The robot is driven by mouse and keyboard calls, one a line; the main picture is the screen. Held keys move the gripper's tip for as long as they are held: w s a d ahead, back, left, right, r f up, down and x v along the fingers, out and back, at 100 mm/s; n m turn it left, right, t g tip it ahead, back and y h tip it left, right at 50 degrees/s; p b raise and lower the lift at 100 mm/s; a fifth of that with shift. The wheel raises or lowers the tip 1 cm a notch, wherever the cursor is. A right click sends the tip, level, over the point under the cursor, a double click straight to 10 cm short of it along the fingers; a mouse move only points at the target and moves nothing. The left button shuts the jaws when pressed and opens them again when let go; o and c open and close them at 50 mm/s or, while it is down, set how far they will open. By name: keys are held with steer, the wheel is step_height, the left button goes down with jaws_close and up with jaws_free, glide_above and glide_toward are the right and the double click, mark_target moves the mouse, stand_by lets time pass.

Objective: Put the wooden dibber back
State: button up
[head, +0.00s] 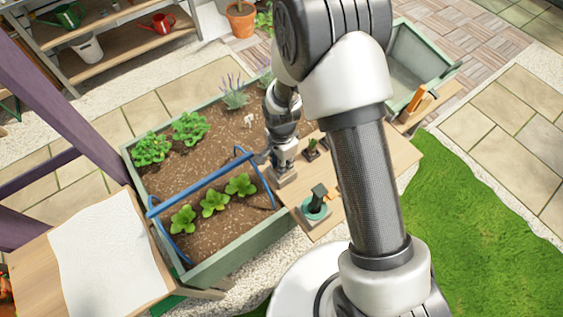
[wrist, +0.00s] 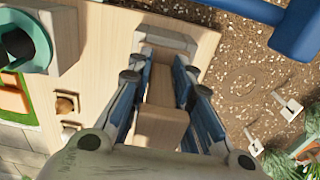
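My gripper (head: 283,162) points down over the left edge of the small wooden table, beside the planter. In the wrist view its blue-padded fingers (wrist: 160,82) close around a pale wooden piece (wrist: 161,124), which looks like the dibber, with a broad near end. Its far end is hidden or runs into a pale grey-topped block (wrist: 165,39) on the table. I cannot tell whether it touches that block. The same block shows under my gripper in the head view (head: 284,180).
A green-grey crate (head: 424,50) stands behind my arm.

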steer(key=o, duration=0.4)
steer(key=shift+c, duration=0.2)
steer(key=shift+r, duration=0.15)
step_height(320, 180, up, 12)
steer(key=p, duration=0.4)
steer(key=shift+d+r, duration=0.1)
steer(key=shift+r, duration=0.35)
steer(key=s+d+r+n+t, duration=0.2)
steer(key=s+d+r+n, duration=0.25)
steer(key=r, duration=0.65)
steer(key=s+d+r+n+t, duration=0.1)
steer(key=s+d+r+n, duration=0.2)
steer(key=s+d+r, duration=0.5)
steer(key=s+r+n+t, duration=0.1)
steer(key=s+r+n, duration=0.2)
steer(key=s+r, duration=0.2)
steer(key=shift+s+r+n+t, duration=0.25)
steer(key=shift+s+n+t, duration=0.1)
steer(key=shift+s, duration=0.7)
